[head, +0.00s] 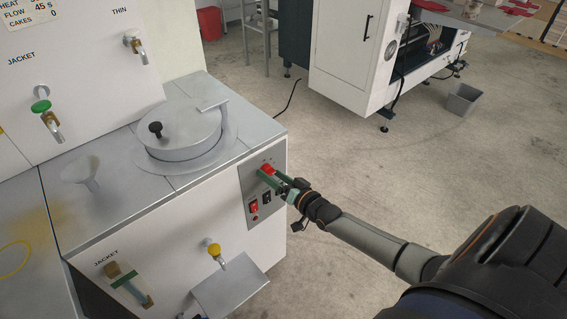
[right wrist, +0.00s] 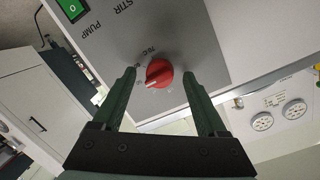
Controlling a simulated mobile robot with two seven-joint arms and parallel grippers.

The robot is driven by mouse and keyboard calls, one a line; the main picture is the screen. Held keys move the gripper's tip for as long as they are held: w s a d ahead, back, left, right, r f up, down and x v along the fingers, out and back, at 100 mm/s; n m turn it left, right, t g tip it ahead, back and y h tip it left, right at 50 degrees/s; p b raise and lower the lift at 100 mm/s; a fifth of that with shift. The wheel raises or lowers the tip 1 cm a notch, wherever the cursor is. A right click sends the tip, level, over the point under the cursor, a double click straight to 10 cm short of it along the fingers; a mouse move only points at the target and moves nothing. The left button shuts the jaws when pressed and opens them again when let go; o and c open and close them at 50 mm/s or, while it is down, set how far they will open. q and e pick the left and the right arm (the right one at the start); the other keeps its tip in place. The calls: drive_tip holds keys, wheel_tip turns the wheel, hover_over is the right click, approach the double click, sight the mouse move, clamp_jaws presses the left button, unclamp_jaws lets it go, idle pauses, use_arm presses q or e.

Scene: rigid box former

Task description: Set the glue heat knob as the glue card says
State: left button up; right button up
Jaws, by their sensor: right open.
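The red knob (right wrist: 159,73) sits on a grey panel (right wrist: 190,50); its white mark points to the lower left, toward small scale print too small to read surely. It also shows in the head view (head: 267,169). My right gripper (head: 279,180) is at the panel. In the right wrist view its open green fingers (right wrist: 160,77) stand on either side of the knob, with gaps showing; I cannot tell their depth from it. A card (head: 38,12) at the top left, cut off, reads HEAT, FLOW 45 s and CAKES 0; the heat value is unclear. My left gripper is not in view.
Below the knob are rocker switches (head: 254,207), one red. STIR and PUMP labels and a green switch (right wrist: 72,8) show in the wrist view. A lidded pot (head: 185,130) stands on the machine top. A yellow-handled tap (head: 215,251) is lower left. Open floor lies right.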

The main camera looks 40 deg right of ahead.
drive_tip(key=s+r+p, duration=0.1)
drive_tip(key=s, duration=1.1)
drive_tip(key=shift+d+r+p, duration=0.3)
drive_tip(key=shift+d+p, duration=0.1)
drive_tip(key=shift+d, duration=0.05)
drive_tip(key=s+a+f+n+g+p, duration=0.2)
drive_tip(key=s+a+n+g, duration=0.1)
drive_tip(key=s+a, duration=0.4)
drive_tip(key=s+a+f+n+g+y+p, duration=0.1)
drive_tip(key=s+a+f+n+g+p, duration=0.2)
drive_tip(key=s+a, duration=0.4)
drive_tip(key=a+n+g, duration=0.1)
drive_tip(key=a+n, duration=0.1)
drive_tip(key=a, duration=0.2)
drive_tip(key=shift+a, duration=0.15)
